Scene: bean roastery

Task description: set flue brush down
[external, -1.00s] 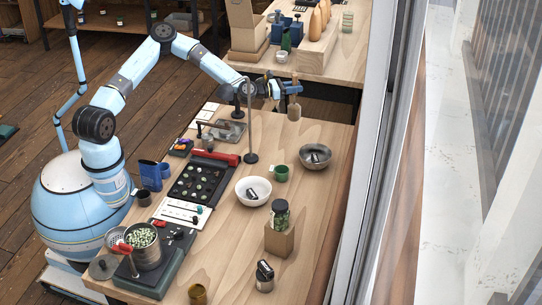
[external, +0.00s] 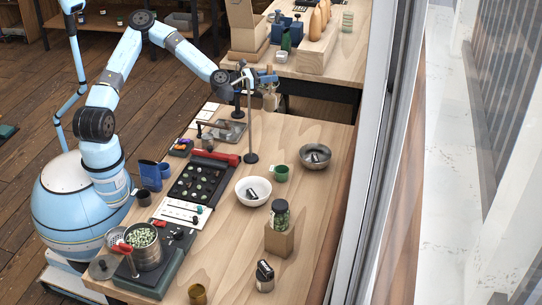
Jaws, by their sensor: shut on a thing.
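My gripper (external: 269,79) is at the far end of the near table, close to the top of a thin upright metal stand (external: 250,120). It is shut on the flue brush (external: 271,101), which has a pale brown body and hangs below the jaws. The brush is held above the table's far edge area. The exact height of its lower end over the wood is hard to tell. The jaws themselves are small in the view and partly hidden by the wrist.
A white bowl (external: 262,183), a green mug (external: 281,173) and a metal bowl (external: 315,163) stand on the near table (external: 225,255). A dark tray of samples (external: 202,180) and a red cylinder (external: 220,156) lie at left. Bare wood shows at the far right of the table.

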